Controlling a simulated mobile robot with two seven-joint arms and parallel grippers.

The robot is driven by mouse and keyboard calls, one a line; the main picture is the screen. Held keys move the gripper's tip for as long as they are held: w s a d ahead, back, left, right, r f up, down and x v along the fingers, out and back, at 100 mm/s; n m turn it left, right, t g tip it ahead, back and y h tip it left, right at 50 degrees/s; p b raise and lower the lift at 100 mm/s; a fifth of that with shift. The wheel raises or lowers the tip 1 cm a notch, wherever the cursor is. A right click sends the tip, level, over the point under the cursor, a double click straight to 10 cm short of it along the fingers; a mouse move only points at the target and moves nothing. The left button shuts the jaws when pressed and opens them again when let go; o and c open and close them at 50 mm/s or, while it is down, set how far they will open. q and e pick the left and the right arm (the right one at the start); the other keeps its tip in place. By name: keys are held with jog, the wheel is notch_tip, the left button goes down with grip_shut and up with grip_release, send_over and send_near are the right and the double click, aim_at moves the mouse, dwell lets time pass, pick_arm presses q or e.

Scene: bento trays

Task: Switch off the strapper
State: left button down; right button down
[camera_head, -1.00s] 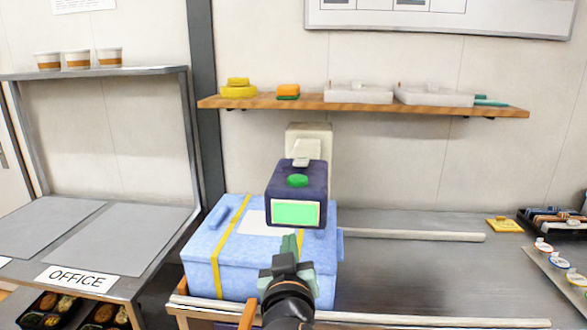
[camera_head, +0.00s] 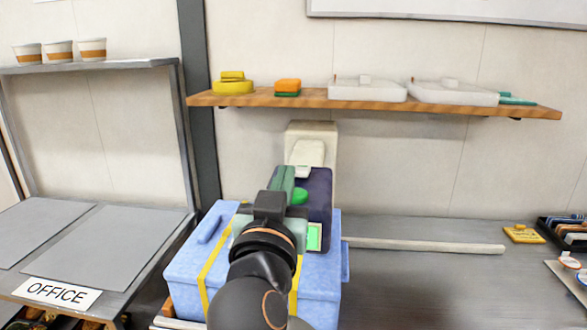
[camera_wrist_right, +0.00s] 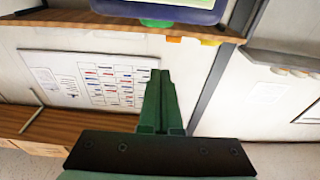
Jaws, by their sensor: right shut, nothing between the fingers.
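The strapper head (camera_head: 319,190) is a dark navy box on a beige column behind and above the blue box. A green button (camera_head: 300,196) sits on its top. A green lit screen (camera_head: 314,238) on its front is mostly hidden by my right arm.
The blue box (camera_head: 190,268) with yellow straps stands on the grey counter under the strapper. A wooden shelf (camera_head: 300,99) with containers runs above on the wall. An office rack (camera_head: 62,291) stands left. The counter (camera_head: 430,285) at right is largely clear.

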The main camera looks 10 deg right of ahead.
jog(key=r+p, duration=0.2)
jog(key=p, duration=0.1)
send_over(301, 171)
jog(key=s+a, duration=0.2)
jog(key=shift+w+d+f, duration=0.15)
jog(key=shift+w+d, duration=0.05)
jog(key=shift+w, duration=0.05)
jog(key=f, duration=0.2)
jog(key=shift+s+a+f, duration=0.1)
jog(key=shift+s+f, duration=0.1)
jog(key=shift+f, duration=0.2)
jog(key=shift+s+f, duration=0.2)
jog(key=shift+f, duration=0.6)
jog(key=shift+a, duration=0.1)
jog(key=f+b, duration=0.2)
jog(key=b, duration=0.2)
jog(key=shift+s+a+f, duration=0.1)
jog(key=shift+s+f, duration=0.05)
jog(key=shift+s, duration=0.05)
jog(key=shift+r+p, duration=0.25)
jog(key=shift+p, duration=0.05)
jog(key=shift+r, duration=0.1)
